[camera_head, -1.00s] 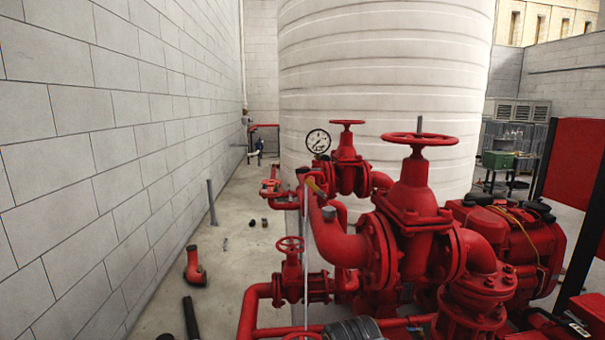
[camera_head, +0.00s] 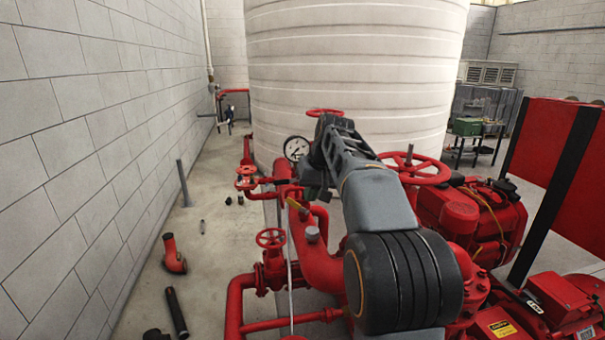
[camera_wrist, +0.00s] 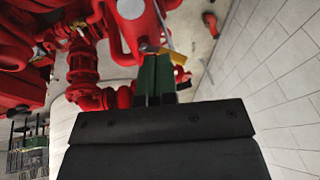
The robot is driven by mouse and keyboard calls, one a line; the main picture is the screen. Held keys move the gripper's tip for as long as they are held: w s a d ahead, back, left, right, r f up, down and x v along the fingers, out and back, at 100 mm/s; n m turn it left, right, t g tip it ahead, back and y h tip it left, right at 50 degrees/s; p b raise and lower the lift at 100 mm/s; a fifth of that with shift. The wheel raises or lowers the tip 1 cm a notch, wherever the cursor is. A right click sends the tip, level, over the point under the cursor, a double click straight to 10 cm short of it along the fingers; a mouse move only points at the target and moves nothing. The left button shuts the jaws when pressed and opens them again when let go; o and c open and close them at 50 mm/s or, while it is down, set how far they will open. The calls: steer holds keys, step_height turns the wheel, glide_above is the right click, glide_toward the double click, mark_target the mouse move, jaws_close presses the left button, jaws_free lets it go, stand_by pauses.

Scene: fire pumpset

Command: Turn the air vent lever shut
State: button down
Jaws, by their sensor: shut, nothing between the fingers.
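The air vent lever is a small yellow handle (camera_head: 298,206) on top of the red pipe, left of the large valves. It slants down to the right in the head view. In the wrist view the yellow lever (camera_wrist: 181,75) shows just right of my fingertips. My gripper (camera_wrist: 155,58) is shut, with its two dark green fingers together and nothing between them. In the head view my gripper (camera_head: 312,188) is just above and right of the lever, partly hidden behind my arm. I cannot tell whether the fingers touch the lever.
A pressure gauge (camera_head: 296,148) stands close behind my gripper. A large red handwheel (camera_head: 414,170) is to the right, and a smaller handwheel valve (camera_head: 271,240) is below left. A loose red elbow (camera_head: 173,256) and black pipe (camera_head: 177,312) lie on the floor.

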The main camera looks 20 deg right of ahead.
steer(key=p, duration=0.3)
glide_toward(298, 207)
steer(key=shift+t+y, duration=0.3)
steer(key=x, duration=0.5)
steer(key=shift+w+f, duration=0.1)
steer(key=shift+w, duration=0.25)
steer(key=shift+s+a, duration=0.1)
steer(key=shift+a, duration=0.1)
steer(key=shift+f+h, duration=0.1)
steer(key=shift+h, duration=0.3)
